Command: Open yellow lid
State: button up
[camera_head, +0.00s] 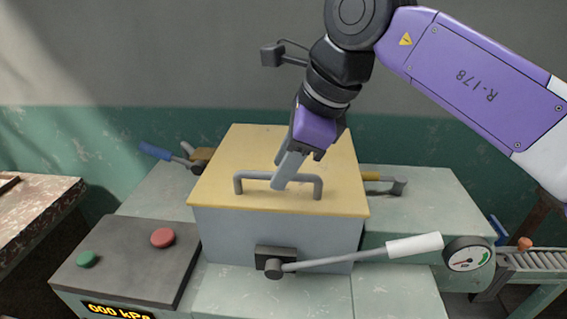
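The yellow lid (236,160) lies flat on top of a grey box (225,228) in the middle of the head view. A grey bar handle (252,175) stands along the lid's front part. My gripper (284,180) reaches down from above, with its grey fingers at the middle of the handle bar. One finger overlaps the bar in the picture. The other finger is not clearly seen, so whether they grip the bar cannot be told. The lid looks closed, with no gap along its front edge.
A lever with a white grip (414,245) extends right from a dark latch (274,262) on the box front. A gauge (468,254) stands at right. A panel with red (163,237) and green (87,259) buttons is at front left. A blue-handled clamp (156,152) is behind left.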

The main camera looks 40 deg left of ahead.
jog(key=shift+a+f, duration=0.1)
jog(key=shift+f, duration=0.1)
jog(key=shift+c, duration=0.3)
grip_shut()
dwell(1.1)
